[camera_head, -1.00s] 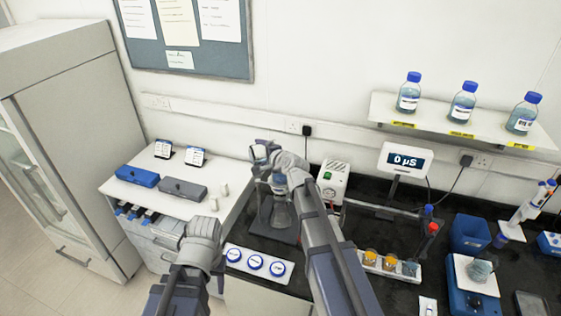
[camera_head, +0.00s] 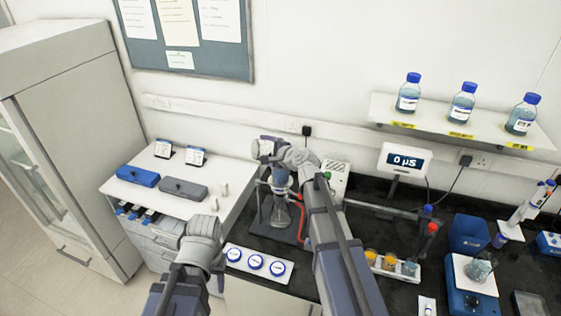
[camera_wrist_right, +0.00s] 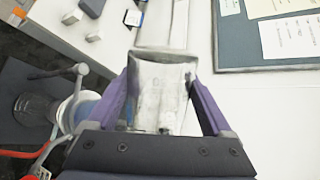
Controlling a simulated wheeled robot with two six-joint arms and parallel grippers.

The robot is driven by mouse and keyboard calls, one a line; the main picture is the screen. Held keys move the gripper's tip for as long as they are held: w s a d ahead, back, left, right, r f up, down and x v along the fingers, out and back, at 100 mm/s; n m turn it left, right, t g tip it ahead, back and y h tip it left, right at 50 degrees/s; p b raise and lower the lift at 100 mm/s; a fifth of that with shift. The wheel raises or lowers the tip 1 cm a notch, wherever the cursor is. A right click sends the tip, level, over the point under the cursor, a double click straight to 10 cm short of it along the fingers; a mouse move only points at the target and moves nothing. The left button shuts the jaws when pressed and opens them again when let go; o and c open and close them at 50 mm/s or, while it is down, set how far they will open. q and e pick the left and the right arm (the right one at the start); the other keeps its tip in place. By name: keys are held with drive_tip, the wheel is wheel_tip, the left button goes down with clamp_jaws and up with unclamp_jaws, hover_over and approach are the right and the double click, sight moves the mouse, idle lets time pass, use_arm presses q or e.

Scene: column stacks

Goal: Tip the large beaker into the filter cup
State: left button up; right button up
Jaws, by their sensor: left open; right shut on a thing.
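My right gripper (camera_head: 272,151) is shut on the clear glass large beaker (camera_wrist_right: 160,92), which shows between the purple fingers in the right wrist view. In the head view the gripper mostly hides the beaker. I cannot tell its tilt or contents well. The filter cup (camera_head: 280,178) stands upright on a clear conical flask (camera_head: 279,212), just below and in front of the right gripper. The cup's blue part also shows at the left of the right wrist view (camera_wrist_right: 78,106), beside the gripper. My left gripper (camera_head: 207,228) is open and empty, left of the flask.
A red hose (camera_head: 301,215) runs beside the flask. A white tray with blue-lidded dishes (camera_head: 256,262) lies in front. A pump box (camera_head: 334,180) stands behind right. A rack of small vials (camera_head: 390,263) and a meter (camera_head: 404,160) are further right.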

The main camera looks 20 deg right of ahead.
drive_tip(key=shift+w+d+r+m+y, duration=0.1)
drive_tip(key=shift+d+r+m+y, duration=0.2)
drive_tip(key=shift+d+m+y, duration=0.25)
drive_tip(key=shift+w+d+r+m+y, duration=0.1)
drive_tip(key=shift+d+r+m+y, duration=0.2)
drive_tip(key=shift+m, duration=0.45)
drive_tip(key=shift+s+a, duration=0.1)
drive_tip(key=a+n+h, duration=0.1)
drive_tip(key=a+f+n, duration=0.1)
drive_tip(key=shift+s+f+n+h, duration=0.15)
drive_tip(key=shift+s+n+h, duration=0.1)
drive_tip(key=shift+n+h, duration=0.15)
drive_tip(key=shift+a+f+n+h, duration=0.15)
drive_tip(key=shift+f+n+h, duration=0.15)
drive_tip(key=shift+n, duration=0.2)
